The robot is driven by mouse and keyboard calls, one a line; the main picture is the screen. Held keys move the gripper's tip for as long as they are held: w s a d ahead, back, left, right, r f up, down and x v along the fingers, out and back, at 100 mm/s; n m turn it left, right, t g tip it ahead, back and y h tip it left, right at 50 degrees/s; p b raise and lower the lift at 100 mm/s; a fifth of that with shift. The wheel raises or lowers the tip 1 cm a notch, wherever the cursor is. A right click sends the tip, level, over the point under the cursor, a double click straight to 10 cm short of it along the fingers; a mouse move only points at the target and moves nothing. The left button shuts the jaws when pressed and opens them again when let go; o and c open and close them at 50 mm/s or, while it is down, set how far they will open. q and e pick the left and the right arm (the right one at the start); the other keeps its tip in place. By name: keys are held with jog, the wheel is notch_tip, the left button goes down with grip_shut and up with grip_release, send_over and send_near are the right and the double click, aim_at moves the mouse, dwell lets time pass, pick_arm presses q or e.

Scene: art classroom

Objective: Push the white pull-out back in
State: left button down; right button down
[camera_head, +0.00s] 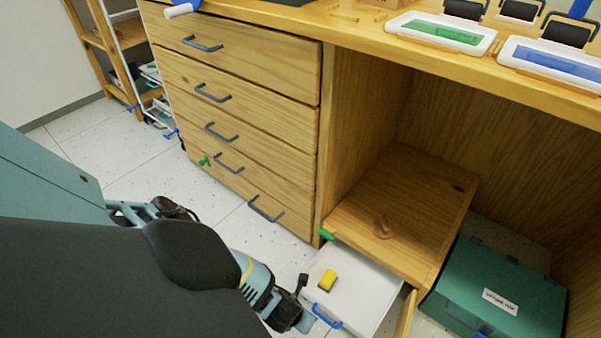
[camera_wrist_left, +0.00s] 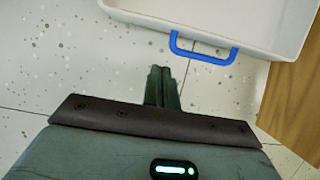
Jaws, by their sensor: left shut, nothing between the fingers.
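The white pull-out (camera_head: 350,283) is a low tray that sticks out from under the wooden shelf at the bottom of the desk. It has a blue handle (camera_head: 326,315) on its front, and a small yellow block (camera_head: 328,279) lies in it. My left gripper (camera_head: 308,323) is low over the floor, just left of the handle. In the left wrist view, my left gripper's fingers (camera_wrist_left: 160,84) are together and empty, apart from the handle (camera_wrist_left: 203,51) and the front wall of the pull-out (camera_wrist_left: 190,27). My right gripper is not in view.
A bank of wooden drawers (camera_head: 240,67) with dark handles stands left of the pull-out. A green box (camera_head: 500,290) stands on the floor to the right. A wooden panel (camera_head: 405,315) is close to the pull-out's right side. Speckled floor (camera_head: 90,150) is open at left.

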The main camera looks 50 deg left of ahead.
pick_arm(q)
jog(key=w, duration=0.2)
jog(key=w+a+b, duration=0.1)
jog(key=w, duration=0.1)
jog(key=shift+r, duration=0.2)
